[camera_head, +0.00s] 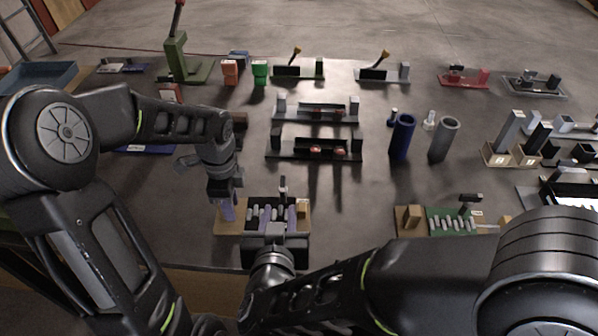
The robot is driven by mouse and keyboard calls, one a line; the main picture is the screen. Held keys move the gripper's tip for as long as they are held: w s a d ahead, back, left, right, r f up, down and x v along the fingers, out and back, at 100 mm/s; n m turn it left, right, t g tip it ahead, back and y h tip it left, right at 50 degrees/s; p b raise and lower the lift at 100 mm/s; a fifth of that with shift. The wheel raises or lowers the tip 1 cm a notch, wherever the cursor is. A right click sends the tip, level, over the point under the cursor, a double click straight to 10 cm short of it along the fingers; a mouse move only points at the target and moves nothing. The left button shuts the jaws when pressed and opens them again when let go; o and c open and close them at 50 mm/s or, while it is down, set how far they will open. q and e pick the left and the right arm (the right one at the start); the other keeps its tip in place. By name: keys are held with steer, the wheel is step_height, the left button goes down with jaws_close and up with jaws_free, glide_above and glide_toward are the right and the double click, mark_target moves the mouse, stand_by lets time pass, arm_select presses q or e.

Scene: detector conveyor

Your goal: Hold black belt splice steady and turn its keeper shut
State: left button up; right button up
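The black belt splice (255,211) lies on a tan board (232,230) at the front centre of the table, with several grey pieces along it. A dark upright piece (283,188), perhaps its keeper, rises at the far side. A tan block (303,211) stands at the board's right end. My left gripper (228,212) points down at the board's left end, its purple fingers close together; contact is unclear. My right gripper (278,214) reaches in from the near side, its purple fingers apart over the splice. Its body hides the near edge of the splice.
A similar green splice (450,222) lies to the right, beyond my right arm. Black racks (285,152), a blue tube (402,137) and a grey tube (443,139) stand behind. Bare table (355,205) lies between the two splice boards.

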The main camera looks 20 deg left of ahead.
arm_select(q)
steer(key=o, duration=0.5)
steer(key=shift+r, duration=0.1)
step_height(320, 180, up, 12)
steer(key=shift+f, duration=0.1)
stand_by(0.4)
